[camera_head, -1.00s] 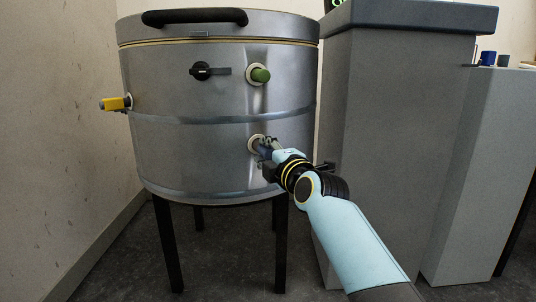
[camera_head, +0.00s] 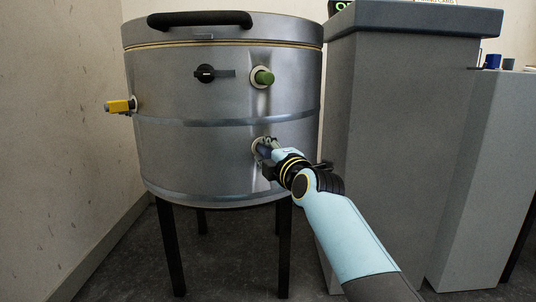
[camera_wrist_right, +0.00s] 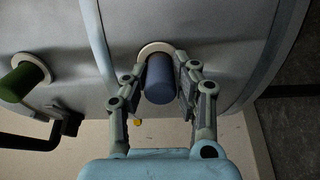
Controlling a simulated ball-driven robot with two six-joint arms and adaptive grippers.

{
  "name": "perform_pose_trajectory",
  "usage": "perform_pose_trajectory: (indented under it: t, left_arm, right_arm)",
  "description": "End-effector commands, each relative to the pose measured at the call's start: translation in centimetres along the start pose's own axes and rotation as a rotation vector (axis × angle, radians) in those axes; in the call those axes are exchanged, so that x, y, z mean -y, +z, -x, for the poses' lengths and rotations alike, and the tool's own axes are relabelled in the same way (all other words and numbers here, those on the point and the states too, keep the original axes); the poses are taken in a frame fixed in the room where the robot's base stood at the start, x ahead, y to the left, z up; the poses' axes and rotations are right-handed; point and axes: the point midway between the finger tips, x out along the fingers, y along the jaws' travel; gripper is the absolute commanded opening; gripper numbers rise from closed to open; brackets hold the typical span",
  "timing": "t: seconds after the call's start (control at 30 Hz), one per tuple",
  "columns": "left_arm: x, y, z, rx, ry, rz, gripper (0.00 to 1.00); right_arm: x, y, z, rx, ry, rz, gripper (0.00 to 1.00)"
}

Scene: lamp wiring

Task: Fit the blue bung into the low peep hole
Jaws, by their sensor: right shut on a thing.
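The blue bung (camera_wrist_right: 160,80) is between the fingers of my right gripper (camera_wrist_right: 161,88) in the right wrist view. The gripper is shut on it. The bung's far end is at the pale ring of the low peep hole (camera_wrist_right: 153,48), lined up with it; I cannot tell how deep it sits. In the head view my right gripper (camera_head: 267,150) is at the lower right of the metal kiln (camera_head: 190,150), mostly covering the bung and part of the low hole's ring (camera_head: 257,143). My left gripper is not in view.
A green bung (camera_head: 264,77) sits in the upper peep hole. A black latch (camera_head: 206,74) is left of it, and a yellow fitting (camera_head: 119,106) sticks out at the kiln's left. A grey cabinet (camera_head: 400,150) stands close at the right. A blue cup (camera_head: 491,61) is beyond.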

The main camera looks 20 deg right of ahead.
Motion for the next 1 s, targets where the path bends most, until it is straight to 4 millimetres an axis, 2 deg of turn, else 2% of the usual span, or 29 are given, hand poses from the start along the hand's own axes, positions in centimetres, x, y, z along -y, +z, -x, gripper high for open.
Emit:
perform_pose_trajectory:
  t: [0.47,0.5,0.7,1.0]
  left_arm:
    - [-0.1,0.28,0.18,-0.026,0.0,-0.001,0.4]
    - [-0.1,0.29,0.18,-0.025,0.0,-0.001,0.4]
    - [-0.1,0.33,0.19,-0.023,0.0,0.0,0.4]
    - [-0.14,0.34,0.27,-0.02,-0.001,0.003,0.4]
  right_arm:
    - [-0.03,-0.01,-0.76,0.0,0.0,0.0,0.0]
    - [-0.04,-0.01,-0.76,0.0,0.0,0.0,0.28]
    - [-0.02,-0.01,-0.75,0.0,0.0,0.0,0.54]
    - [0.08,-0.01,-0.52,0.0,-0.002,0.0,0.54]
